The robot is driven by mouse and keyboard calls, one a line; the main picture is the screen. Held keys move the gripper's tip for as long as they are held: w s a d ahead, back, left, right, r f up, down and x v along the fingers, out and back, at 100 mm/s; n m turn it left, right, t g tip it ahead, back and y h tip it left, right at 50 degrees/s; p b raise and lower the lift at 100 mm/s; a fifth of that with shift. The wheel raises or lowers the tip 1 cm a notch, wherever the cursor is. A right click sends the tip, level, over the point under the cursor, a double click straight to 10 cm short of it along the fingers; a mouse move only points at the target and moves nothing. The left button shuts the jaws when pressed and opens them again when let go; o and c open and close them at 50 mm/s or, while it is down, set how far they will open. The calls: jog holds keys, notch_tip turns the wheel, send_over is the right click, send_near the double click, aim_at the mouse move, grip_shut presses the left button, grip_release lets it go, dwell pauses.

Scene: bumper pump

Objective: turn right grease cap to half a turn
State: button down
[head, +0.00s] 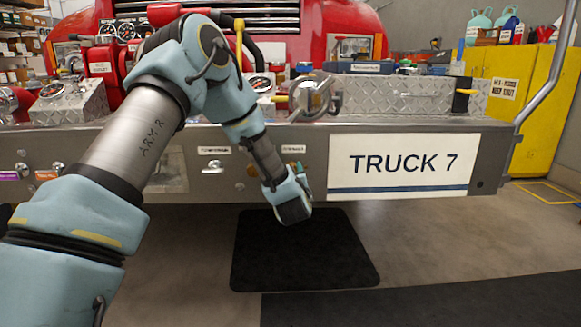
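The truck's steel bumper carries two small white labels, and the right label (293,149) is too small to read. A small brass-coloured part (297,166) shows just below it, mostly behind my wrist, and may be the right grease cap. Its turn position cannot be made out.
A TRUCK 7 plate (402,163) is on the bumper to the right. The left label (214,150) has a small metal fitting (213,167) below it. Diamond-plate boxes (405,94) and a yellow-handled lever (240,40) stand above. A black mat (300,255) lies on open floor; a yellow cabinet (540,105) stands right.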

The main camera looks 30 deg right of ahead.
jog(key=m+p, duration=0.1)
jog(key=m, duration=0.2)
jog(key=shift+r+m, duration=0.1)
jog(key=shift+m, duration=0.3)
jog(key=m+p, duration=0.2)
jog(key=m, duration=0.1)
jog(key=shift+s+m, duration=0.1)
jog(key=shift+m, duration=0.2)
jog(key=m+p, duration=0.1)
jog(key=m, duration=0.2)
jog(key=shift+d+m+p, duration=0.1)
jog(key=shift+m+p, duration=0.2)
jog(key=m+p, duration=0.2)
jog(key=m, duration=0.2)
jog(key=m+p, duration=0.2)
jog(key=m, duration=0.2)
jog(key=shift+y, duration=0.3)
jog(key=m+p, duration=0.1)
jog(key=m, duration=0.5)
jog(key=shift+f+m+t+p, duration=0.2)
jog(key=shift+m+t+p, duration=0.1)
jog(key=shift+m+p, duration=0.1)
jog(key=shift+m, duration=1.5)
